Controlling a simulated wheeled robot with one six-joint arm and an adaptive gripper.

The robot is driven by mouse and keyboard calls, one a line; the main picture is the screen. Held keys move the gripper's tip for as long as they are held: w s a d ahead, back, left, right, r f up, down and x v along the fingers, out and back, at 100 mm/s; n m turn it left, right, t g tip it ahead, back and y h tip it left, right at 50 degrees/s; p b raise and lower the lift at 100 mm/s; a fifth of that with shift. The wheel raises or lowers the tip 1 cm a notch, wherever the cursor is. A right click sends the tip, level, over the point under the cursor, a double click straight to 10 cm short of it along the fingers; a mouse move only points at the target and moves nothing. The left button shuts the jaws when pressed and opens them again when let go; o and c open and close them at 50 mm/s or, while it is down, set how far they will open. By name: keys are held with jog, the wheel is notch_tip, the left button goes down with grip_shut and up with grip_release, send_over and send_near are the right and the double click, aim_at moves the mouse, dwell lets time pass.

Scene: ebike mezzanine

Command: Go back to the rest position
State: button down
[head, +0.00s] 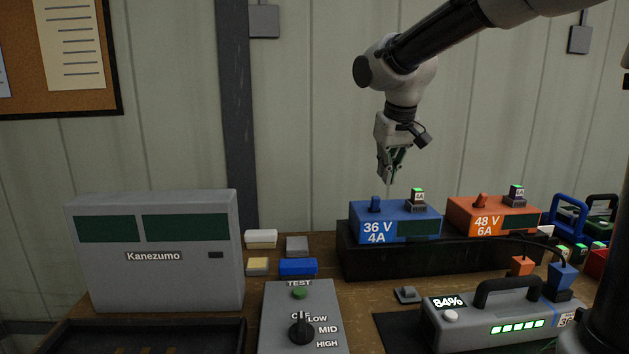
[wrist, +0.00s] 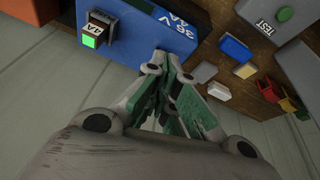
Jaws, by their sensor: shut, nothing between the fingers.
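My gripper (head: 389,174) hangs pointing down above the back of the blue 36 V 4A charger (head: 412,229). It is shut and empty, apart from the charger in the head view. In the wrist view my gripper's fingers (wrist: 172,62) come together at the middle, with the blue charger (wrist: 150,22) beyond them.
An orange 48 V 6A charger (head: 480,218) sits beside the blue one on a black stand (head: 380,262). A grey Kanezumo box (head: 155,275) stands left, a grey test box (head: 300,310) at front, and a battery reading 84% (head: 495,312) at front right. Open air surrounds the arm.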

jog(key=s+d+f, duration=0.2)
jog(key=s+d, duration=0.2)
jog(key=s, duration=0.5)
jog(key=s+d+f+m, duration=0.1)
jog(key=s+d, duration=0.3)
jog(key=s, duration=0.5)
jog(key=s+d+f, duration=0.3)
jog(key=s+d, duration=0.2)
jog(key=s, duration=0.4)
jog(key=shift+m, duration=0.4)
jog(key=c, duration=1.9)
grip_release()
jog(key=shift+d+r, duration=0.2)
jog(key=o, duration=0.4)
jog(key=shift+a+f, duration=0.2)
jog(key=shift+f, duration=0.05)
jog(key=shift+c, duration=0.2)
jog(key=shift+o, duration=1.1)
jog(key=w+a, duration=0.1)
jog(key=w+a+f+n+g, duration=0.1)
jog(key=w, duration=0.1)
jog(key=shift+w, duration=0.1)
jog(key=m+t, duration=0.1)
jog(key=t, duration=0.1)
send_near(376, 196)
jog(key=x, duration=0.3)
jog(key=shift+g, duration=0.3)
jog(key=x, duration=0.7)
jog(key=shift+w, duration=0.1)
